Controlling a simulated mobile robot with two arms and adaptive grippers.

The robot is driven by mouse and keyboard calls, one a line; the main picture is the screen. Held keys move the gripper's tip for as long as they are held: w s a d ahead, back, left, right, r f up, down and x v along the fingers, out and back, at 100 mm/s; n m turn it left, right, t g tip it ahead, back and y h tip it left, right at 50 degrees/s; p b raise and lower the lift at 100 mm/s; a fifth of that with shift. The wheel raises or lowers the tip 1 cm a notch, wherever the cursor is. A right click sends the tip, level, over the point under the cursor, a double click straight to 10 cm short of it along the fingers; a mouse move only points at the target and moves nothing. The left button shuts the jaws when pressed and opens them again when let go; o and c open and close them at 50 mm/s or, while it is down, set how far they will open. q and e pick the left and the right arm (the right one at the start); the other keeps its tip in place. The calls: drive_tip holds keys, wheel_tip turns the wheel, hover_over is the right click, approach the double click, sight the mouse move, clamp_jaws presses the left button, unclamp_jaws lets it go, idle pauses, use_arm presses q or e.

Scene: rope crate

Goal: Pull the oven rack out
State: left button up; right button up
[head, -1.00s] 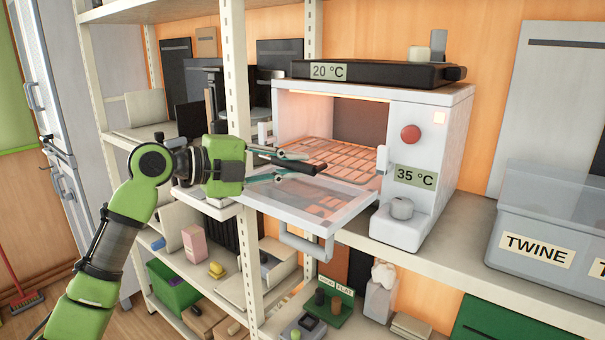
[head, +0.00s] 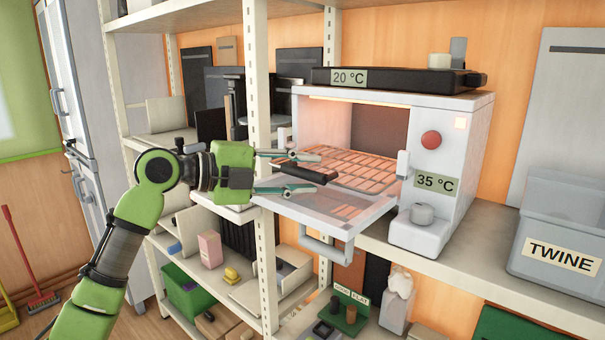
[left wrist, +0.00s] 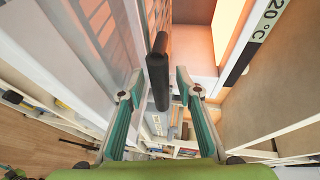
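The white oven (head: 455,165) stands on the shelf with its glass door (head: 335,210) folded down. The wire oven rack (head: 360,168) lies inside, lit orange, with a black bar handle (head: 322,177) at its front, over the open door. My left gripper (head: 310,172) reaches in from the left with its teal fingers spread above and below the handle. In the left wrist view, the handle (left wrist: 157,85) stands between the open fingers (left wrist: 160,76), with a visible gap on each side. My right gripper is not in view.
A shelf post (head: 262,120) stands beside my left gripper. A black tray (head: 395,80) marked 20 °C lies on the oven. The lower shelf holds a green box (head: 188,295) and small items.

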use_arm(q)
drive_tip(key=shift+a, duration=0.1)
drive_tip(key=v, duration=1.2)
drive_tip(key=shift+r, duration=0.1)
